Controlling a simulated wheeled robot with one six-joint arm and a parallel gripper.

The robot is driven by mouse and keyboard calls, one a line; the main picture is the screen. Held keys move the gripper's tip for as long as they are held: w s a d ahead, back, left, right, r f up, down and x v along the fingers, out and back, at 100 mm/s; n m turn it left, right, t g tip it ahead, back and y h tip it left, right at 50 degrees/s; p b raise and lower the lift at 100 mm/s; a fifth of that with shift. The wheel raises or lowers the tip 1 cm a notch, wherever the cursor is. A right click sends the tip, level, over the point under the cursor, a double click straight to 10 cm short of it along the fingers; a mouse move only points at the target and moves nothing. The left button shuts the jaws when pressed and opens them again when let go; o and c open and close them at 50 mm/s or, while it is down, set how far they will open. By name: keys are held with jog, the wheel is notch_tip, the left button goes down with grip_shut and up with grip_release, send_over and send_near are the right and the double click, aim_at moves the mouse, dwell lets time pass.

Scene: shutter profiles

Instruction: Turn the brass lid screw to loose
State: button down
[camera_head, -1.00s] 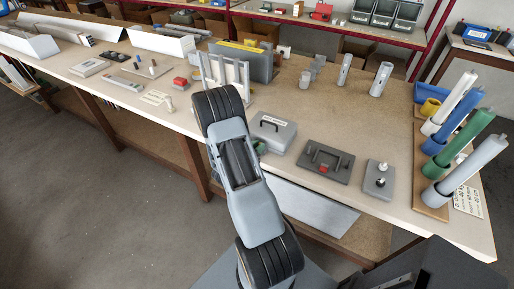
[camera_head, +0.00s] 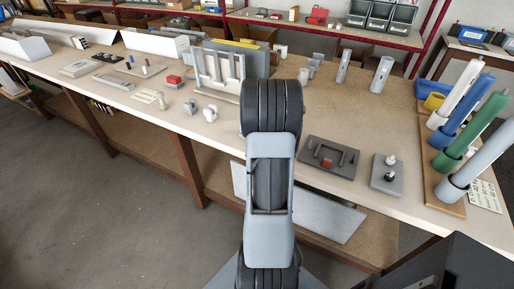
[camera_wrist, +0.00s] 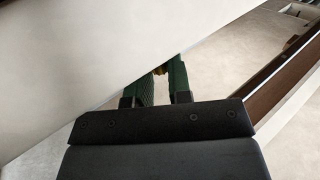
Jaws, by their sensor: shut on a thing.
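In the wrist view, the green fingers of my gripper (camera_wrist: 167,69) are shut on a small brass piece, the brass lid screw (camera_wrist: 160,70). Only a bit of it shows between the fingertips. It lies at the edge of a large pale grey surface (camera_wrist: 80,55), which looks like the side of the box and fills the upper left. The screw's turned position cannot be read. In the head view, my own arm covers the grey lidded box and hides my gripper.
Right of my arm, a dark plate with a red block (camera_head: 327,163) and a grey block with knobs (camera_head: 387,174) stand on the bench (camera_head: 400,118). Tilted coloured tubes (camera_head: 470,133) stand at the right end. An upright slotted rack (camera_head: 218,70) stands behind left.

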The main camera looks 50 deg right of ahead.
jog(key=shift+d+r+n+t+y+b, duration=0.1)
jog(key=shift+d+n+t+y+b, duration=0.05)
jog(key=shift+n+t+y+b, duration=0.45)
jog(key=c, duration=1.1)
grip_release()
jog(key=shift+o, duration=0.2)
jog(key=shift+s+p, duration=0.15)
jog(key=shift+p, duration=0.25)
